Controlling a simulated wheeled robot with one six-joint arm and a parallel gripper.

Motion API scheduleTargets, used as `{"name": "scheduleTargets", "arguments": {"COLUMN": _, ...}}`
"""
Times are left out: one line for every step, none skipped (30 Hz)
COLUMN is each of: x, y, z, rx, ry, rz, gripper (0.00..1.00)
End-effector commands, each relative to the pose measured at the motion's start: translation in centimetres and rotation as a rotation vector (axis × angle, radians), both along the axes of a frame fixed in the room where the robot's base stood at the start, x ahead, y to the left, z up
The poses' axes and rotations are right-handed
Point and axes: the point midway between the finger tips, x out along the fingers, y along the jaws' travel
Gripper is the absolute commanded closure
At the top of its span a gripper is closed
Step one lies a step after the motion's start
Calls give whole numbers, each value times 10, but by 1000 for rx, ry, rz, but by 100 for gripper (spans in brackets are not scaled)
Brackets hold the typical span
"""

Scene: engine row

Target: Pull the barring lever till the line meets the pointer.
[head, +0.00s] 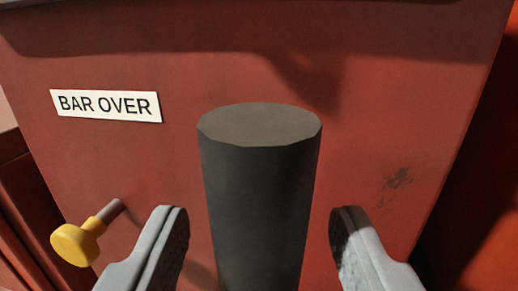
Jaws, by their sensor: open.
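A thick dark grey cylindrical bar end (258,190), which looks like the barring lever's grip, stands upright in the middle of the head view. Its flat top faces me and its lower end runs out of the picture. My gripper (260,225) is open, with one grey finger on each side of the bar. A gap shows between each finger and the bar, so neither appears to touch it. No line or pointer shows in this view.
A red engine panel (400,130) fills the background, with a white "BAR OVER" label (106,106) at upper left. A yellow knob (76,244) on a short stem sticks out at lower left, near my left finger.

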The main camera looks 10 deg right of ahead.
Motion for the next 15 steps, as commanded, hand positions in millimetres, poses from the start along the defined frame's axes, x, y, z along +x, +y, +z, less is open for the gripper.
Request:
{"name": "scheduleTargets", "arguments": {"x": 8, "y": -1, "z": -1, "rx": 0, "ry": 0, "rz": 0, "gripper": 50}}
{"name": "scheduleTargets", "arguments": {"x": 12, "y": -1, "z": -1, "rx": 0, "ry": 1, "rz": 0, "gripper": 50}}
{"name": "scheduleTargets", "arguments": {"x": 16, "y": -2, "z": -1, "rx": 0, "ry": 0, "rz": 0, "gripper": 50}}
{"name": "scheduleTargets", "arguments": {"x": 19, "y": -2, "z": 0, "rx": 0, "ry": 0, "rz": 0, "gripper": 50}}
{"name": "scheduleTargets", "arguments": {"x": 23, "y": -3, "z": 0, "rx": 0, "ry": 0, "rz": 0, "gripper": 50}}
{"name": "scheduleTargets", "arguments": {"x": 26, "y": -3, "z": 0, "rx": 0, "ry": 0, "rz": 0, "gripper": 50}}
{"name": "scheduleTargets", "arguments": {"x": 28, "y": -3, "z": 0, "rx": 0, "ry": 0, "rz": 0, "gripper": 50}}
{"name": "scheduleTargets", "arguments": {"x": 30, "y": -4, "z": -1, "rx": 0, "ry": 0, "rz": 0, "gripper": 50}}
{"name": "scheduleTargets", "arguments": {"x": 32, "y": -4, "z": 0, "rx": 0, "ry": 0, "rz": 0, "gripper": 50}}
{"name": "scheduleTargets", "arguments": {"x": 34, "y": -4, "z": 0, "rx": 0, "ry": 0, "rz": 0, "gripper": 50}}
{"name": "scheduleTargets", "arguments": {"x": 35, "y": -4, "z": 0, "rx": 0, "ry": 0, "rz": 0, "gripper": 50}}
{"name": "scheduleTargets", "arguments": {"x": 36, "y": -4, "z": 0, "rx": 0, "ry": -1, "rz": 0, "gripper": 50}}
{"name": "scheduleTargets", "arguments": {"x": 36, "y": -4, "z": 0, "rx": 0, "ry": -1, "rz": 0, "gripper": 50}}
{"name": "scheduleTargets", "arguments": {"x": 37, "y": -5, "z": 0, "rx": 0, "ry": -1, "rz": 0, "gripper": 50}}
{"name": "scheduleTargets", "arguments": {"x": 37, "y": -5, "z": 0, "rx": 0, "ry": -1, "rz": 0, "gripper": 50}}
